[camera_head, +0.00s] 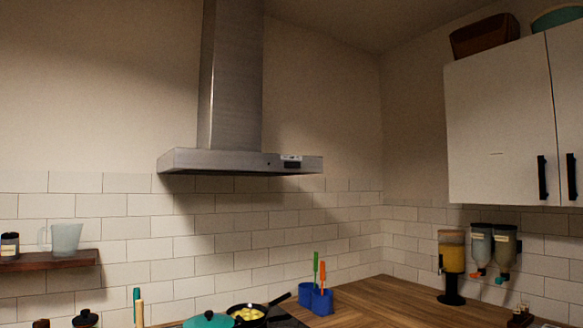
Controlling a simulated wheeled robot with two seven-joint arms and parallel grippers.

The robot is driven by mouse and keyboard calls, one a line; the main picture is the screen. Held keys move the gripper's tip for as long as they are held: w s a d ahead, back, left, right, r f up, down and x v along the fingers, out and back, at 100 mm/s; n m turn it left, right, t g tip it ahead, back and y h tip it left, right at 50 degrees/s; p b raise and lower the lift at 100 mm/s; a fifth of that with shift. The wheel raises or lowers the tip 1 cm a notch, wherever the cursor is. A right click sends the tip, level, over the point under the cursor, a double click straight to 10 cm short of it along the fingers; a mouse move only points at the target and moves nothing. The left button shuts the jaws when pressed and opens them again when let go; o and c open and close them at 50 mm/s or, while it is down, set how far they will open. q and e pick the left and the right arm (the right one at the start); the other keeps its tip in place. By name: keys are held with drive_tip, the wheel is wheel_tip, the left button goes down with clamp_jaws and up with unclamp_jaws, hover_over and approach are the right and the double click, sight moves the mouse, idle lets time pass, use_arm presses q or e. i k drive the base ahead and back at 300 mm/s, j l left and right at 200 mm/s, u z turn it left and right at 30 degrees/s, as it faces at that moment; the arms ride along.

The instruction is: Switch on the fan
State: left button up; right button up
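The range hood with the fan (232,160) is a steel canopy with a tall chimney, on the tiled wall left of centre. A small control panel (291,162) with a dark display sits on its front edge, towards the right end. A small dark spot shows on the edge to the left of the panel. I cannot tell whether the fan is on. Neither of my grippers shows in this view.
Below the hood are a frying pan with food (246,316) and a teal lid (208,320). Blue utensil holders (321,301) stand on the wooden counter (385,300). A white cabinet (500,125) hangs at right, above dispensers (494,250). A shelf (50,260) is at left.

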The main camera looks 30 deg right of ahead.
sight(293, 165)
drive_tip(key=i+l, duration=0.8)
drive_tip(key=i+l+z, duration=0.1)
drive_tip(key=i+l, duration=0.7)
drive_tip(key=i, duration=0.2)
